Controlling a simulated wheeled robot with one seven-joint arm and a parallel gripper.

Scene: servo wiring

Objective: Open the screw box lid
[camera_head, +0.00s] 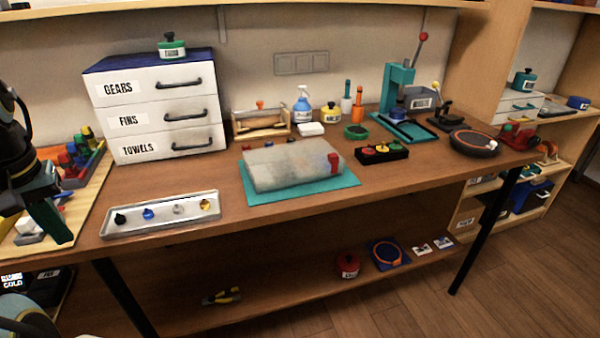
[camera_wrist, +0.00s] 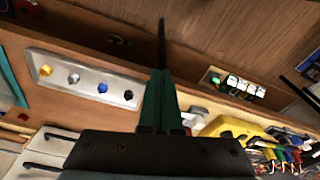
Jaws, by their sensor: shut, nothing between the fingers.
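No label reading "screw" is legible, so I cannot tell for sure which container is the screw box. A wooden box (camera_head: 262,125) with an orange knob stands at the back of the bench, right of the drawer unit. Small labelled lidded jars also stand around: a green one (camera_head: 172,47) on the drawers and a yellow one (camera_head: 331,112) at the back. My gripper (camera_head: 58,228) is at the far left, by the bench's left end, away from these. In the wrist view its green fingers (camera_wrist: 160,85) are together and empty.
A white tray (camera_head: 161,226) with several small coloured knobs lies just right of my gripper. The drawer unit (camera_head: 155,115) stands behind it. A grey block (camera_head: 285,165) on a teal mat sits mid-bench. A yellow mat (camera_head: 85,190) with a bin of coloured parts is at left.

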